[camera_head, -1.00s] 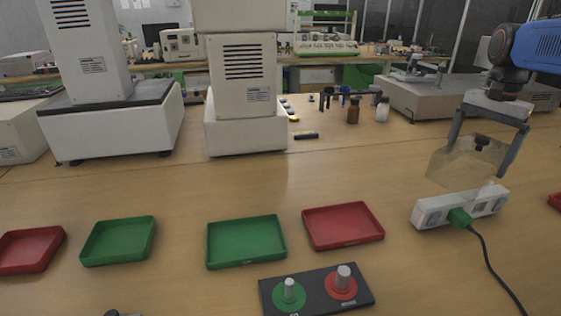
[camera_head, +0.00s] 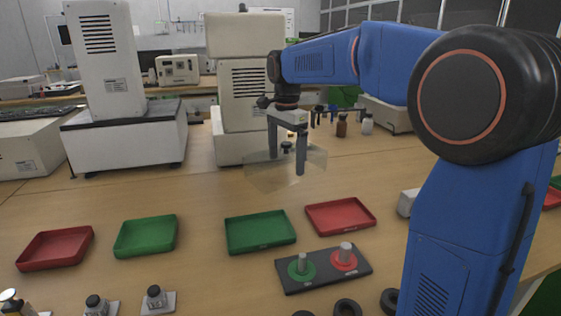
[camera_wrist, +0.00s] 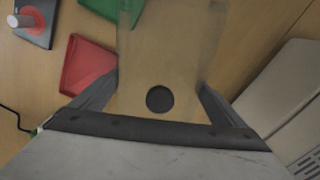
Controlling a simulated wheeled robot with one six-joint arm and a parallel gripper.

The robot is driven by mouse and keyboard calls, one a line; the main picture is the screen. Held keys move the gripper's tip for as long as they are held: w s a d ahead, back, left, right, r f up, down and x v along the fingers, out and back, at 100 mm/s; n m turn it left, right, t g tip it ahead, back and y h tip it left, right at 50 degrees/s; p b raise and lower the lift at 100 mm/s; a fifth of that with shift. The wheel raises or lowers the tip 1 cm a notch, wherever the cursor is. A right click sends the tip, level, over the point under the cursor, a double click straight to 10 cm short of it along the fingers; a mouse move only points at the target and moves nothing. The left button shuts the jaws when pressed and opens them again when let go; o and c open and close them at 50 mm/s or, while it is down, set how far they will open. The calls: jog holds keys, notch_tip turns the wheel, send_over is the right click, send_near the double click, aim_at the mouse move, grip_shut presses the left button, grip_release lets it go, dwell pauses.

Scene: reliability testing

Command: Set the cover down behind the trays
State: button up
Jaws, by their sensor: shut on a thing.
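The cover (camera_head: 261,177) is a clear see-through box with a dark knob on top. My gripper (camera_head: 287,158) is shut on the knob and holds the cover upright above the table, behind the two right-hand trays. In the wrist view the cover (camera_wrist: 168,45) shows between the fingers, with its round dark knob top (camera_wrist: 159,99). A red tray (camera_head: 55,249), a green tray (camera_head: 146,237), another green tray (camera_head: 261,232) and another red tray (camera_head: 340,217) lie in a row. The right-hand red tray also shows in the wrist view (camera_wrist: 88,65).
A tall white instrument (camera_head: 240,148) stands just behind the cover; a second one (camera_head: 125,140) stands left. A black plate with green and red discs (camera_head: 325,270) lies in front of the trays. Bottles (camera_head: 342,125) stand behind. My arm hides the right side. Bare table lies behind the trays.

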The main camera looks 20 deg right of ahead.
jog(key=m, duration=0.1)
jog(key=f+m, duration=0.1)
jog(key=m, duration=0.1)
jog(key=shift+a+m, duration=0.1)
jog(key=shift+m, duration=0.2)
jog(key=shift+f, duration=2.9)
jog(key=shift+f, duration=0.6)
jog(key=o, duration=0.9)
